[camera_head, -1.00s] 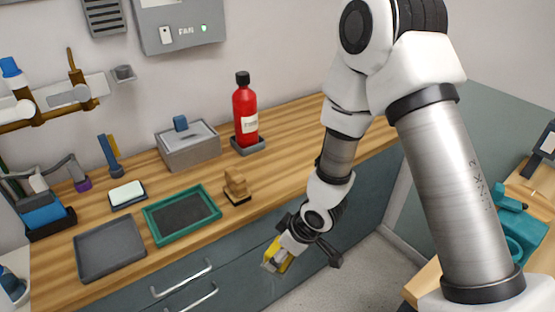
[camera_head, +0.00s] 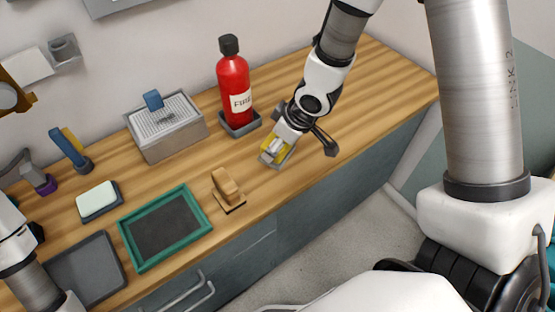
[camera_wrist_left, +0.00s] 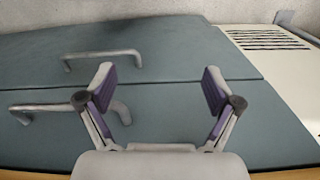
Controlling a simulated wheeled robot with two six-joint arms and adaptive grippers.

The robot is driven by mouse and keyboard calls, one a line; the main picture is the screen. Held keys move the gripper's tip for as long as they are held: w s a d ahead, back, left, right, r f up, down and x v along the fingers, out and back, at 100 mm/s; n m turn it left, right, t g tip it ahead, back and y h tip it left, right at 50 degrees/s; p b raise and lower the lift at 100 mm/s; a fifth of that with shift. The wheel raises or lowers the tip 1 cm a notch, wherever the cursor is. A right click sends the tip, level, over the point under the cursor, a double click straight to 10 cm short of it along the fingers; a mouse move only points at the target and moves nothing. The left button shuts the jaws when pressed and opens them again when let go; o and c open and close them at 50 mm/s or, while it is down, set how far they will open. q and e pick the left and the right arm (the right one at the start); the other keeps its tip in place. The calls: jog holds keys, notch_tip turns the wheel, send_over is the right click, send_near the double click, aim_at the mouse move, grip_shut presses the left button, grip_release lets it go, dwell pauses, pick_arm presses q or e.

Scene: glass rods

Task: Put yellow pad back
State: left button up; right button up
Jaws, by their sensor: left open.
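My right gripper (camera_head: 276,150) hangs over the counter in the head view, its fingers around a small yellow pad (camera_head: 267,157). The pad shows as yellow patches at the fingertips and is partly covered by them. It is left of the counter's front right part, below the red bottle and right of the brown block. I cannot tell whether it touches the wood. My left gripper (camera_wrist_left: 159,98) is open and empty in the left wrist view, its purple-lined fingers wide apart in front of grey drawer fronts. In the head view only part of my left arm shows at lower left.
A red bottle (camera_head: 234,85) stands in a grey holder. A brown block (camera_head: 227,186), a green-rimmed tray (camera_head: 128,241), a pale sponge (camera_head: 97,198) on a blue dish and a grey box (camera_head: 178,142) stand nearby. The counter (camera_head: 375,85) is clear at right.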

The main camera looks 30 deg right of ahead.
aim_at(288, 150)
pick_arm(q)
notch_tip(288, 150, down, 3)
jog(key=shift+w+r+b, duration=0.1)
jog(key=shift+w+b, duration=0.05)
jog(key=shift+b, duration=0.6)
pick_arm(e)
notch_tip(288, 150, down, 7)
jog(key=shift+w+r, duration=0.1)
jog(key=shift+w, duration=0.05)
jog(key=o, duration=1.1)
jog(key=shift+d+r, duration=0.1)
jog(key=shift+r, duration=0.15)
jog(key=v, duration=0.6)
jog(key=b+v, duration=0.2)
jog(key=v, duration=0.2)
jog(key=shift+s+d+r, duration=0.1)
jog(key=shift+s, duration=0.1)
pick_arm(q)
jog(key=shift+f+b, duration=0.3)
jog(key=shift+f, duration=1)
pick_arm(e)
jog(key=shift+s+r, duration=0.15)
jog(key=shift+r, duration=0.45)
